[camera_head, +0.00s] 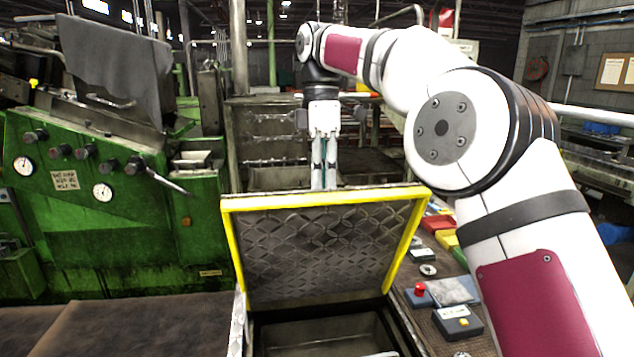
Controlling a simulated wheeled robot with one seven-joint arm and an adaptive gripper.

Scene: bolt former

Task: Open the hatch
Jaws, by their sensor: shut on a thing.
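The hatch (320,245) is a diamond-plate metal lid with a yellow frame. It stands raised and tilted up, with its lower edge at the near side. Below it a dark rectangular opening (325,335) shows a metal-walled recess. My gripper (324,184) points down at the top edge of the hatch, near its middle, and is shut on that edge. The fingertips are partly hidden behind the yellow rim. My white and maroon arm reaches over from the right.
A green machine (110,215) with gauges and knobs stands at the left. A control panel with a red button (420,289) and several coloured blocks lies right of the hatch, under my arm. A brown surface (130,325) at front left is clear.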

